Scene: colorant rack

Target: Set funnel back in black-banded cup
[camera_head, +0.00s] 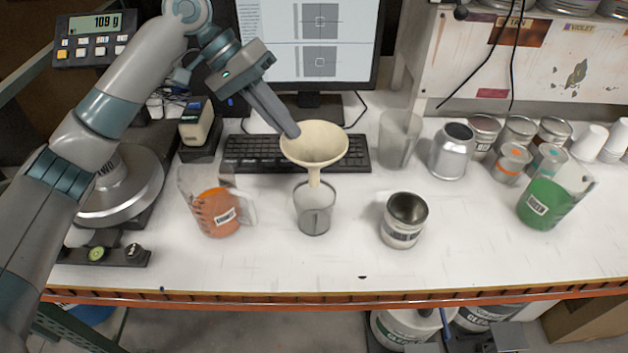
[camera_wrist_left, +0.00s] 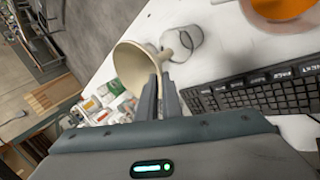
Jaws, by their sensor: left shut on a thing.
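The cream funnel (camera_head: 314,144) is upright above the small clear cup (camera_head: 315,222), with its spout at or just above the cup's mouth. I cannot tell how far the spout is inside. The cup has a dark line round it and stands on the white bench. My left gripper (camera_head: 292,133) comes from the upper left and is shut on the funnel's rim. In the left wrist view the fingers (camera_wrist_left: 160,88) grip the rim of the funnel (camera_wrist_left: 133,66), and its spout points toward the cup (camera_wrist_left: 186,42). My right gripper is not in view.
A jug of orange colorant (camera_head: 212,210) stands left of the cup, and an open metal can (camera_head: 404,220) stands to the right. A keyboard (camera_head: 250,153) lies behind. A clear beaker (camera_head: 399,139) is behind right. The bench front (camera_head: 300,268) is mostly clear.

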